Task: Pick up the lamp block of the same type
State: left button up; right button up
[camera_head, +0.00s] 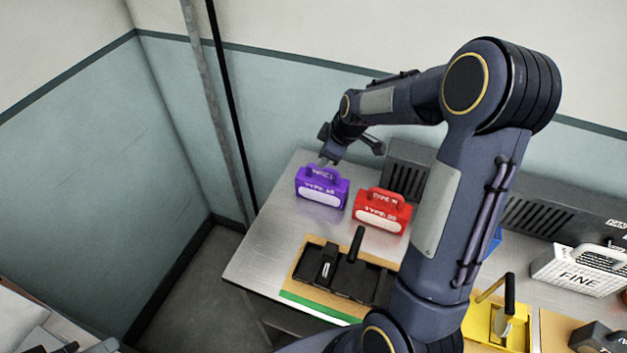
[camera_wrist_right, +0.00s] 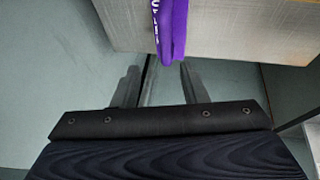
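A purple lamp block (camera_head: 322,187) with a handle on top and white "TYPE" lettering stands on the metal table. A red lamp block (camera_head: 382,212) of similar shape stands to its right. My right gripper (camera_head: 325,161) is at the top of the purple block, beside its handle. In the right wrist view the purple block (camera_wrist_right: 173,32) is seen edge-on beyond the fingertips. The two fingers of the right gripper (camera_wrist_right: 158,85) are apart with nothing held between them. My left gripper is out of view.
A black fixture on a tan board (camera_head: 298,284) stands at the table's front. A yellow fixture (camera_head: 484,322) and a white "FINE" block (camera_head: 580,270) are at the right. Dark vented housings (camera_head: 405,172) line the back wall. My right arm hides the table's middle.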

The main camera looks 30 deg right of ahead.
aim_at(322, 183)
jog(key=shift+f, duration=0.9)
jog(key=f, duration=0.1)
jog(key=f+b, duration=0.1)
jog(key=f, duration=0.1)
jog(key=f+b, duration=0.1)
jog(key=shift+w+a+f, duration=0.15)
jog(key=shift+w+f, duration=0.15)
jog(key=shift+w, duration=0.1)
jog(key=shift+w+f, duration=0.25)
jog(key=shift+c, duration=0.5)
grip_shut()
jog(key=shift+r, duration=0.1)
